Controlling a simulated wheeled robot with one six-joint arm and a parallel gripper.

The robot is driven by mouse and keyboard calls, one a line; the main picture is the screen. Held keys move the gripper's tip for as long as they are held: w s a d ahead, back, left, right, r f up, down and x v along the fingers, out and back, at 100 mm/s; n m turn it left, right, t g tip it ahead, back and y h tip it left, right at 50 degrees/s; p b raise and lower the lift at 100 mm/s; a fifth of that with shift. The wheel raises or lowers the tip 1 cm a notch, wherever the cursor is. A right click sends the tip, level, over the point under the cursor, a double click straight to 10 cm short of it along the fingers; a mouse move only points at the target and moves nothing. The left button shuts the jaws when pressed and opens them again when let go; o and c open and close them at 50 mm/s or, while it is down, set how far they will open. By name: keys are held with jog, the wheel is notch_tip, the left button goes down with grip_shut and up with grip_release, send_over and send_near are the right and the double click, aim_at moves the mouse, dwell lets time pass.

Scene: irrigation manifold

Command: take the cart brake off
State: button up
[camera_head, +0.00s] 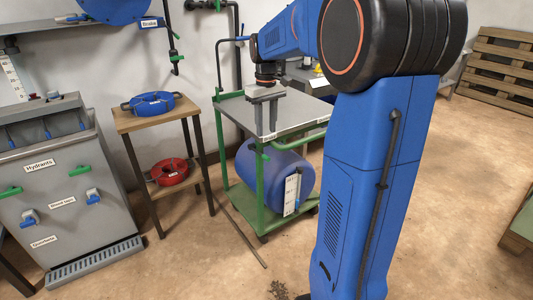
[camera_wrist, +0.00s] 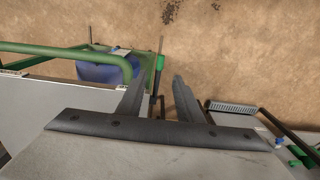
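The cart (camera_head: 233,112) has a green frame and a grey top, and a blue barrel (camera_head: 262,175) lies on its lower shelf. My gripper (camera_head: 265,130) points down near the cart's front left corner post. The cart's grey top (camera_wrist: 60,112) and green rail (camera_wrist: 45,48) show on the left there. A small green part (camera_wrist: 158,62) shows just beyond the fingertips; I cannot tell whether it is the brake. No brake is clearly recognisable in the head view.
A wooden stand (camera_head: 125,122) left of the cart holds a blue hose coil (camera_head: 152,104) and a red one (camera_head: 168,171). A grey hydrants cabinet (camera_head: 55,185) stands further left. A thin rod lies on the floor by the cart. Open floor (camera_head: 455,180) lies to the right.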

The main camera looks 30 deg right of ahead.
aim_at(266, 156)
notch_tip(266, 156, down, 11)
jog(key=shift+r, duration=0.1)
dwell(0.3)
jog(key=shift+c, duration=0.4)
grip_shut()
